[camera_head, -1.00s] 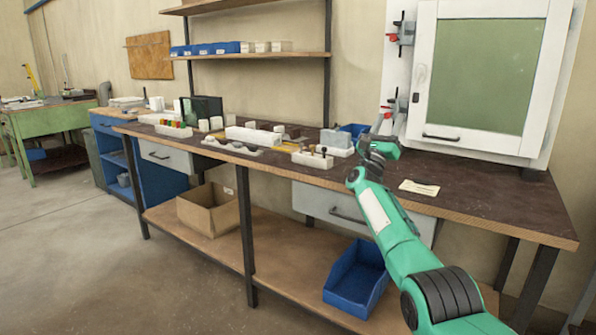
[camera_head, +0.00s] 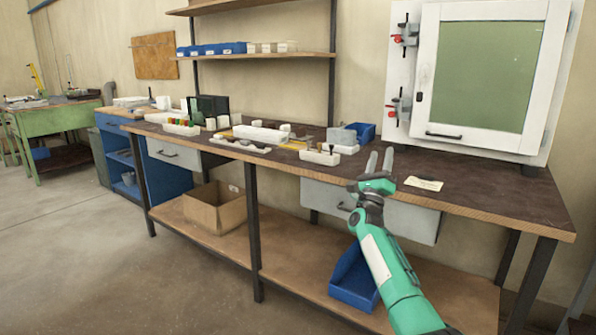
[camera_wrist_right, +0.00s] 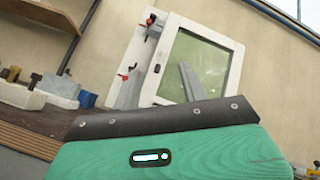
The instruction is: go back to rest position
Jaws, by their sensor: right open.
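My right gripper (camera_head: 379,162) shows in the head view in front of the bench's front edge, its two grey fingers pointing up and apart with nothing between them. Its green arm comes in from the bottom right. In the right wrist view one grey finger (camera_wrist_right: 190,83) stands in front of the white framed panel, and the green gripper body fills the lower part. My left gripper is in neither view.
The dark bench top (camera_head: 490,198) is clear at the right apart from a small card (camera_head: 424,184). White trays (camera_head: 320,157) and blocks stand along its middle. The white cabinet with clamps (camera_head: 403,70) stands behind. A blue bin (camera_head: 352,280) sits on the lower shelf.

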